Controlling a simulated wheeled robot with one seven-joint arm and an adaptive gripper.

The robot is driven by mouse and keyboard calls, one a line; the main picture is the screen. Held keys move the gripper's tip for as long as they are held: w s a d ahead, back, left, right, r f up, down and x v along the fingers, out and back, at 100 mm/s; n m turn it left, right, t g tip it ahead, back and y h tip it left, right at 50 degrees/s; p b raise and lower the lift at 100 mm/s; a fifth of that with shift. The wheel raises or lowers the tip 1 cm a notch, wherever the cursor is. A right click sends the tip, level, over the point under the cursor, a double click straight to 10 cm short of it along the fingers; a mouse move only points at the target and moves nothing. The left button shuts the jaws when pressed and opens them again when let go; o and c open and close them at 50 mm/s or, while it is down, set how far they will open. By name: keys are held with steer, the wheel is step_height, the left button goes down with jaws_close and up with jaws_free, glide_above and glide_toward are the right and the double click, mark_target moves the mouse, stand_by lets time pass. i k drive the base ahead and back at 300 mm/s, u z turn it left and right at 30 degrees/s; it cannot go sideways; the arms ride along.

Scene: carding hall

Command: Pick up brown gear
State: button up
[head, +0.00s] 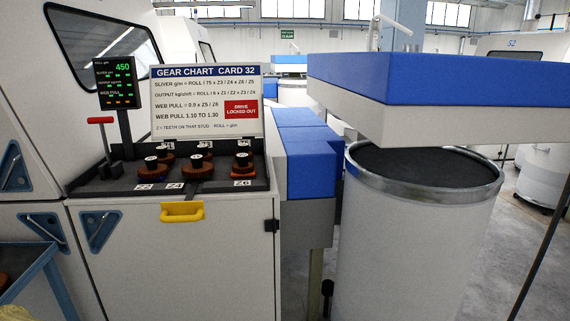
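Several brown gears sit on studs in a black recessed tray (120,188) on top of the machine. In the front row are a gear by label Z2 (151,170), a gear by label Z4 (197,171) and a redder brown gear by label Z6 (243,172). Each has a dark hub with a light top. More gears stand in the back row, partly hidden by the front ones. A brown thing (3,281) is cut off at the left edge, within a blue-framed stand; I cannot tell what it is. My gripper is not in view.
A gear chart card (207,105) stands behind the tray. A display (117,83) and a red-topped lever (101,121) are at its left. A yellow handle (182,212) sticks out in front. A large can (415,240) under a blue-topped head (440,85) stands right. A blue stand (50,265) is lower left.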

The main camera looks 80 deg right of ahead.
mark_target(243, 166)
steer(key=z, duration=1.75)
